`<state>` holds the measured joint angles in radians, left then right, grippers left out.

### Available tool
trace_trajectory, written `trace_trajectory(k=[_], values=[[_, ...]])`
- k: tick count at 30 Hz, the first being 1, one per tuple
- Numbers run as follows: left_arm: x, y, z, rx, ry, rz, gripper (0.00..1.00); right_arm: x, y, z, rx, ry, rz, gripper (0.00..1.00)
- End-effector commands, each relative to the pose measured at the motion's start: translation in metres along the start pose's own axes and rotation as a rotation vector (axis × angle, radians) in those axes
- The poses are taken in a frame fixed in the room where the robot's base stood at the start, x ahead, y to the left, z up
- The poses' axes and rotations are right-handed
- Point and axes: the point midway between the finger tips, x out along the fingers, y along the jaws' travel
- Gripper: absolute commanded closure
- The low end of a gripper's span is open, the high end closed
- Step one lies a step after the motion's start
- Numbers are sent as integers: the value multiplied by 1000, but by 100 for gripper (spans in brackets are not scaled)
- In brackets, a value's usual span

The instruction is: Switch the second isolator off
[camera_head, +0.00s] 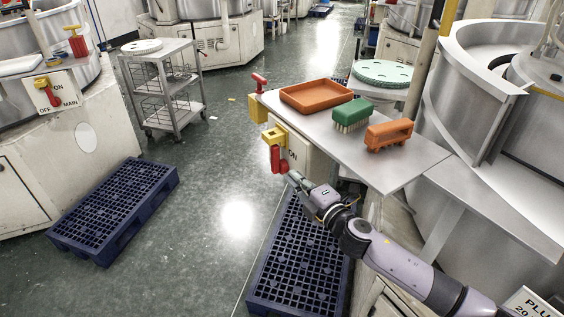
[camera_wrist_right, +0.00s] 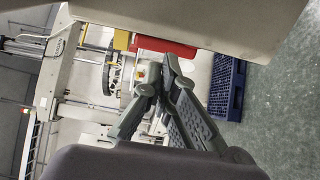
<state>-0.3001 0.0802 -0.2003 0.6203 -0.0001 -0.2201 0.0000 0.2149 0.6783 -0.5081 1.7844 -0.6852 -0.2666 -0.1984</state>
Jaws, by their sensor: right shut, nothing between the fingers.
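An isolator with a white plate (camera_head: 298,153) is on the edge of the steel worktop; "ON" shows on it. Its red handle (camera_head: 275,158) hangs down beneath a yellow part (camera_head: 272,136). My right gripper (camera_head: 291,178) is shut and empty, just below and right of the red handle in the head view. In the wrist view its fingertips (camera_wrist_right: 160,68) are close to the red handle (camera_wrist_right: 165,46); I cannot tell whether they touch. Another isolator plate (camera_head: 64,84), marked "ON", "OFF" and "MAIN", is on the left machine with its red handle (camera_head: 49,93) down. My left gripper is out of view.
The worktop (camera_head: 413,165) holds an orange tray (camera_head: 317,96), a green brush (camera_head: 352,113) and an orange block-like piece (camera_head: 388,134). A blue pallet (camera_head: 292,270) lies below my right arm; another (camera_head: 115,207) lies left. A trolley (camera_head: 165,88) stands behind. The floor between is clear.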

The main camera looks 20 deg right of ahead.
Motion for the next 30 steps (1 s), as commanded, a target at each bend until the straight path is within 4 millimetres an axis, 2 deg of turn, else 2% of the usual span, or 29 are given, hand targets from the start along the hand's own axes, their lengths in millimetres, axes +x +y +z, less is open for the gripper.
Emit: trace_trajectory(k=[1,6,12,18,30], values=[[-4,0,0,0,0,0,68,11,3,0,1,-1,3,100],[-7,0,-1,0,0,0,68,41,2,0,3,0,1,100],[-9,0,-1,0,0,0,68,62,1,0,1,0,0,100],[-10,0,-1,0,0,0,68,69,0,-1,1,0,-1,100],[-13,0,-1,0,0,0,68,68,1,0,0,0,-6,100]])
